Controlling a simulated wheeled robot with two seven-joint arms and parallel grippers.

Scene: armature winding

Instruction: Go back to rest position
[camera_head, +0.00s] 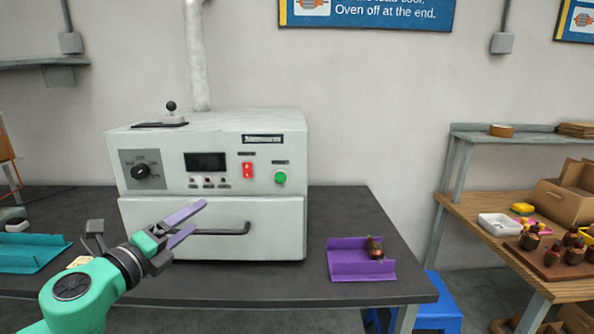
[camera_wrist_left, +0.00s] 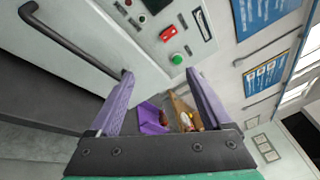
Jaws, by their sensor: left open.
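My left gripper (camera_head: 187,222) is open in front of the oven's drawer-like door, at the left part of its dark handle (camera_head: 220,232). Its purple fingers also show in the left wrist view (camera_wrist_left: 158,105), spread apart with nothing between them. The white oven (camera_head: 225,150) stands on the dark table, and its door looks closed. My right gripper is not in view.
A purple tray (camera_head: 345,271) with a dark brown and copper part (camera_head: 375,248) lies right of the oven. A teal tray (camera_head: 30,252) lies at the left. A wooden bench (camera_head: 480,222) with several parts and boxes stands at the right. A blue stool (camera_head: 440,305) is beside the table.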

